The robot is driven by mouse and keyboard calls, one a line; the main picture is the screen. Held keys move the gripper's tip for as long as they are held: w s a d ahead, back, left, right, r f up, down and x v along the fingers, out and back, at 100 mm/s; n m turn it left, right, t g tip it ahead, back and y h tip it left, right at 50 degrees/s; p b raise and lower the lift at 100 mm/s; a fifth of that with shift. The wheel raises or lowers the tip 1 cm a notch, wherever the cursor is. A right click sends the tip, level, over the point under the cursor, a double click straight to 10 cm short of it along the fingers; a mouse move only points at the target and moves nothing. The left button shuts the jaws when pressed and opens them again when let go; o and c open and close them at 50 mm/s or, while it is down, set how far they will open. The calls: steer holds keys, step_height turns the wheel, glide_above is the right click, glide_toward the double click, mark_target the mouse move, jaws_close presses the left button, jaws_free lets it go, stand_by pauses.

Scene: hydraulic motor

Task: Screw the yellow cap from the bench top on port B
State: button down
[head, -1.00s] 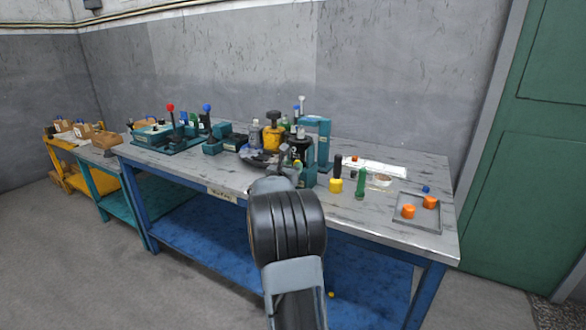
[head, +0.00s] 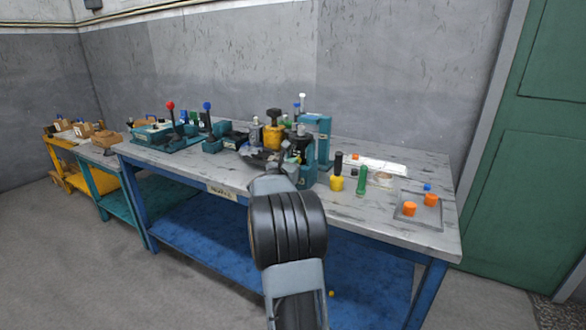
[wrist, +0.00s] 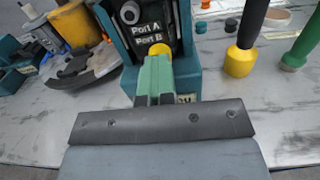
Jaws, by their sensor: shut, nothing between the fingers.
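My gripper (wrist: 157,66) shows in the wrist view as two green fingers side by side, shut with nothing between them. It points at the front of the dark motor block (wrist: 176,30), which carries the labels Port A and Port B. A yellow cap (wrist: 160,49) shows just beyond the fingertips, by the Port B label. The fingers hide its lower part, so I cannot tell whether they touch it or how it sits on the port. In the head view my arm hides most of the gripper and the port.
A black-and-yellow tool (wrist: 240,61) and a green-handled tool (wrist: 301,48) stand right of the motor. A teal stand (head: 325,135) rises behind the motor. A small yellow thing (head: 331,294) lies low under the bench.

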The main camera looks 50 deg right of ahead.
steer(key=shift+f+m+b, duration=0.2)
steer(key=shift+m+b, duration=0.4)
steer(key=shift+b, duration=0.55)
steer(key=shift+r, duration=0.15)
steer(key=c, duration=1.2)
jaws_free()
steer(key=shift+b, duration=0.6)
steer(key=n+p, duration=0.2)
steer(key=n, duration=0.3)
steer(key=n+p, duration=0.3)
steer(key=n, duration=0.2)
steer(key=shift+s+f, duration=0.1)
steer(key=shift+f, duration=0.1)
